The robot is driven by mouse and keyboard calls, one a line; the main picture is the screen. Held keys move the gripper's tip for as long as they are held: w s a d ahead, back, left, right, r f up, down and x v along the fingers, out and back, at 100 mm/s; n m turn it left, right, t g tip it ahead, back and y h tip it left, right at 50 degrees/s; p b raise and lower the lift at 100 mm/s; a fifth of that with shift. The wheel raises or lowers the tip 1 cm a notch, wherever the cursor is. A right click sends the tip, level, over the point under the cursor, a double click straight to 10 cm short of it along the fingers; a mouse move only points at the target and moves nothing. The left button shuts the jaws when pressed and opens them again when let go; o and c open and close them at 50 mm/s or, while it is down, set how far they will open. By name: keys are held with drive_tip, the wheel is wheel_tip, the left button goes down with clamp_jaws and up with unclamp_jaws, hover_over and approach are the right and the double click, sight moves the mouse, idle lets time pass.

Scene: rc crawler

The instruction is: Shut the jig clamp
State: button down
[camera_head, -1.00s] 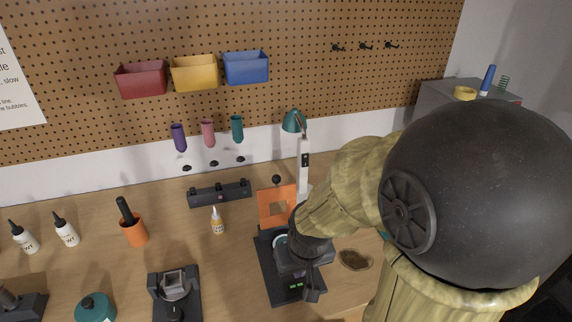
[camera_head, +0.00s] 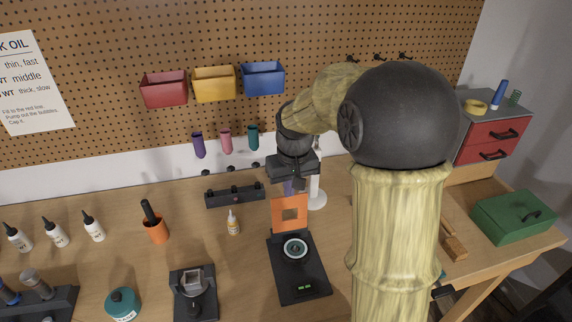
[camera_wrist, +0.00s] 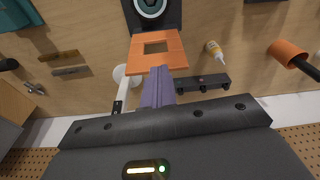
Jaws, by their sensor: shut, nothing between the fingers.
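My gripper (camera_head: 289,188) is shut and empty, just above and behind the frame. Its purple fingers (camera_wrist: 158,84) overlap the frame's edge in the wrist view. I cannot tell whether they touch it.
A white lamp (camera_head: 317,190) stands close behind the frame, partly hidden by my arm. A black stand (camera_head: 195,293) is left of the jig.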

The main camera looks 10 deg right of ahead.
drive_tip(key=w+r+p, duration=0.3)
drive_tip(key=w+r, duration=0.4)
drive_tip(key=r, duration=0.1)
drive_tip(key=shift+w+n, duration=0.15)
drive_tip(key=shift+n, duration=0.15)
drive_tip(key=shift+w, duration=0.1)
wheel_tip(320, 180, down, 9)
drive_tip(key=s+p, duration=0.2)
drive_tip(key=p, duration=0.2)
drive_tip(key=shift+s+d, duration=0.15)
drive_tip(key=shift+s, duration=0.25)
drive_tip(key=shift+s+d+f+b, duration=0.1)
drive_tip(key=shift+s+d+b, duration=0.05)
drive_tip(key=shift+b, duration=0.4)
